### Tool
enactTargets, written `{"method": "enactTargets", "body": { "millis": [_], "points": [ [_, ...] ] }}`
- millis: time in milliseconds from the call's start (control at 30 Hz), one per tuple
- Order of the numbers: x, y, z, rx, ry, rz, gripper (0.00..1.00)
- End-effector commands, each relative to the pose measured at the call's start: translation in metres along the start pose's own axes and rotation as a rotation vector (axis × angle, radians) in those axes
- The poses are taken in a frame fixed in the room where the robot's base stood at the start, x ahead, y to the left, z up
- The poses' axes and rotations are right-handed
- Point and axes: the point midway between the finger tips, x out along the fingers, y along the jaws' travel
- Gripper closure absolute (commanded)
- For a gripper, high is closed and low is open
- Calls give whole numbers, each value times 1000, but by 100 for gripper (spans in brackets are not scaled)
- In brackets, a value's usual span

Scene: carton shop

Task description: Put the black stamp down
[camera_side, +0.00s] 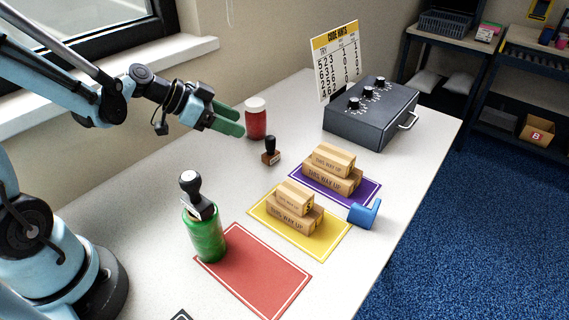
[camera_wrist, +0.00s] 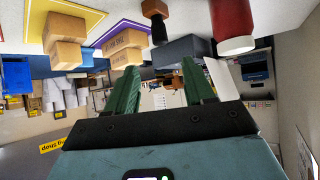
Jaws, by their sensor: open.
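A stamp with a black handle and brown wooden base (camera_side: 270,152) stands upright on the table, beside the red jar. It also shows in the wrist view (camera_wrist: 157,27). A larger black stamp (camera_side: 193,194) with a grey part sits on top of a green jar (camera_side: 206,234). My gripper (camera_side: 236,119) is open with its green fingers apart, in the air above and left of the wooden-based stamp. The wrist view shows nothing between the fingers (camera_wrist: 160,75).
A red jar with white lid (camera_side: 255,121) stands close to my gripper. Small cartons are stacked on the yellow mat (camera_side: 325,248) and purple mat (camera_side: 370,186). A blue holder (camera_side: 364,213) and a grey knobbed box (camera_side: 370,116) stand rightward.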

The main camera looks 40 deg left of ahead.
Motion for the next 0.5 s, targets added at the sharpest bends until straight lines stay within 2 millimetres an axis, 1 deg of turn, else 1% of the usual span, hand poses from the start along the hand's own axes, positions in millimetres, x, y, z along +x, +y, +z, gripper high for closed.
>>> {"method": "enactTargets", "body": {
  "millis": [167,267,367,500],
  "points": [
    [-8,2,0,-5,-5,-1,47],
    [-11,9,-1,-33,-38,-6,47],
    [-16,24,-1,-92,-104,-26,47],
    [-30,47,2,-195,-209,-97,47]
  ]
}}
